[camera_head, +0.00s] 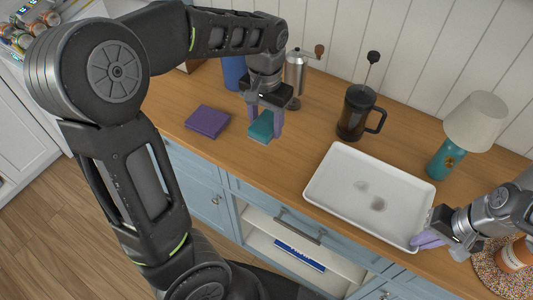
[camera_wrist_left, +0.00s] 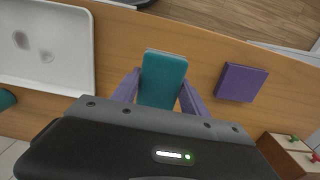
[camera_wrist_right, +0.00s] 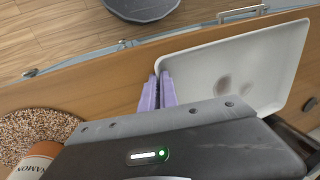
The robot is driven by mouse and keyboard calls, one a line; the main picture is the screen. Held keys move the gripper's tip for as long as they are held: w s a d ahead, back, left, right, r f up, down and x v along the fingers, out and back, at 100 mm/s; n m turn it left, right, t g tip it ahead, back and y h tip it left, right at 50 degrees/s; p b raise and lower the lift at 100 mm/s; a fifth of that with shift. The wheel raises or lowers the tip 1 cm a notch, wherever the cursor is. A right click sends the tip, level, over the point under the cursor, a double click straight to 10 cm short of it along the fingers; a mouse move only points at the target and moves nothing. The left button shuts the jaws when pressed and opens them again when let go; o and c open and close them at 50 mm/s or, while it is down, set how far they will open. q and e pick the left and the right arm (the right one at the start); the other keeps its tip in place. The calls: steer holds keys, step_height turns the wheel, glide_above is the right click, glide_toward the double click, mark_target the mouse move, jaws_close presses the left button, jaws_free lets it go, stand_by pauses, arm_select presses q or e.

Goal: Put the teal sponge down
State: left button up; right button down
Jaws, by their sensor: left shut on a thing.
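The teal sponge (camera_head: 261,128) is between the fingers of my left gripper (camera_head: 265,122), which is shut on it. It also shows in the left wrist view (camera_wrist_left: 163,78), with a purple finger on each side. The sponge is at or just above the wooden counter; I cannot tell whether it touches. My right gripper (camera_head: 428,240) is empty beside the right end of the white tray (camera_head: 334,208). In the right wrist view its fingers (camera_wrist_right: 159,90) are close together, right by the tray's rim.
A purple pad (camera_head: 207,121) lies left of the sponge on the counter (camera_head: 285,165). Behind are a metal grinder (camera_head: 294,75), a blue container (camera_head: 234,72) and a French press (camera_head: 355,110). A teal lamp (camera_head: 446,160) stands at right. Stains mark the tray. Bare counter separates sponge and tray.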

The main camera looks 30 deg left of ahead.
arm_select(q)
steer(key=shift+f, duration=0.1)
glide_above(266, 155)
step_height(266, 155, down, 6)
steer(key=shift+f, duration=0.1)
stand_by(0.4)
steer(key=shift+f, duration=1.85)
steer(key=o, duration=1.4)
steer(key=shift+f, duration=0.1)
